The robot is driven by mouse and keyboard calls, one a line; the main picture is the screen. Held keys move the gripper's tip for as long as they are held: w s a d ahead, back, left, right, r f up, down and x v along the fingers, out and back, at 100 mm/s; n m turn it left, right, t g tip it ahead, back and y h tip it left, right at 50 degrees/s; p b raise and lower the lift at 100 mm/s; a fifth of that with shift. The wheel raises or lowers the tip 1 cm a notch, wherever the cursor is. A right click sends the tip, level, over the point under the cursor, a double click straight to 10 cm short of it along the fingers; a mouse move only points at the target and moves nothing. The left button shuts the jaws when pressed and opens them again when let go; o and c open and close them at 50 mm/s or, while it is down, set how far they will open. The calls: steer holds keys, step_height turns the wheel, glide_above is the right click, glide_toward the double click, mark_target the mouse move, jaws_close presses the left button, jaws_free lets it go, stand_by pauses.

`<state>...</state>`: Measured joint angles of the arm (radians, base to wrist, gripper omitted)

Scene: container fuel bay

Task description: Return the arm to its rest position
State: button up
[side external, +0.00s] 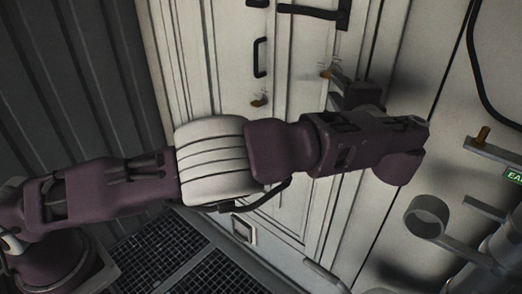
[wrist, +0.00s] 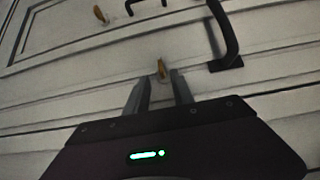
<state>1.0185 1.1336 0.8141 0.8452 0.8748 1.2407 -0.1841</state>
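My arm reaches across the side external view to a white panelled cabinet (side external: 215,65). My gripper (side external: 333,76) points at the cabinet front, close to a small brass-coloured knob (side external: 325,72). In the wrist view my gripper (wrist: 160,78) has its two grey fingers apart, with empty space between them. The same knob (wrist: 162,68) shows in line with the gap, at or just beyond the fingertips. I cannot tell how far it is from the tips. Neither finger visibly touches it.
Another brass knob (side external: 259,101) and black handles (side external: 260,57) stick out from the cabinet. A grey bracket with a ring (side external: 428,216) stands at the right, and a black cable (side external: 478,70) hangs above it. Dark floor grating (side external: 160,255) lies below.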

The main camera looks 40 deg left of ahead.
steer(key=s+a+n+g+h, duration=0.1)
steer(key=a+n+g, duration=0.15)
steer(key=a, duration=0.35)
steer(key=s+a+n+g, duration=0.1)
steer(key=s+a+g, duration=0.15)
steer(key=a, duration=0.35)
steer(key=s+a+n+g+h, duration=0.3)
steer(key=s+a+g+h, duration=0.15)
steer(key=s+a, duration=0.4)
steer(key=s+d+n+t+h, duration=0.1)
steer(key=s+d+h, duration=0.1)
steer(key=s, duration=1.2)
steer(key=s+d+f+n+t+h, duration=0.1)
steer(key=s+d+h, duration=0.2)
steer(key=s, duration=1.1)
steer(key=shift+s+d+t+h, duration=0.25)
steer(key=shift+t+h, duration=0.1)
steer(key=shift+h, duration=0.8)
